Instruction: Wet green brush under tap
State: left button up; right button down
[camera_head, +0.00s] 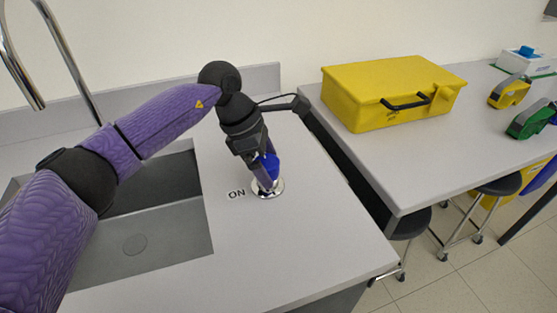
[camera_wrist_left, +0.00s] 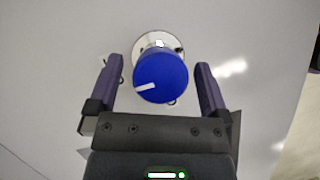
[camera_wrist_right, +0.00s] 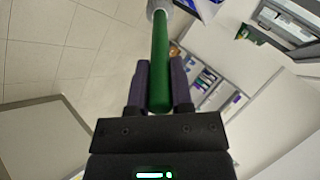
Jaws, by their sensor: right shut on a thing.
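My left gripper (camera_head: 261,170) points down at a blue knob (camera_head: 270,164) on a chrome base beside the "ON" label. In the left wrist view, the knob (camera_wrist_left: 161,78), marked with a white line, sits between the open fingers (camera_wrist_left: 158,68), with a gap on each side. The chrome tap (camera_head: 22,70) stands at the far left over the sink (camera_head: 150,245). No water shows at its spout. In the right wrist view, my right gripper (camera_wrist_right: 159,82) is shut on the handle of the green brush (camera_wrist_right: 160,50). Its greyish end lies at the top edge. The head view hides this gripper.
A side table (camera_head: 390,160) carries a yellow case (camera_head: 385,90), a yellow tape dispenser (camera_head: 511,91), and a green one (camera_head: 532,120). Black stools (camera_head: 412,222) stand below. The counter (camera_head: 300,240) right of the sink is clear around the knob.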

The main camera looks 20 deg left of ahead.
pick_arm(q)
jog(key=p+v, duration=0.3)
jog(key=v, duration=0.9)
pick_arm(e)
notch_tip(320, 180, up, 3)
jog(key=shift+s+r, duration=0.15)
pick_arm(q)
jog(key=shift+d+r, duration=0.1)
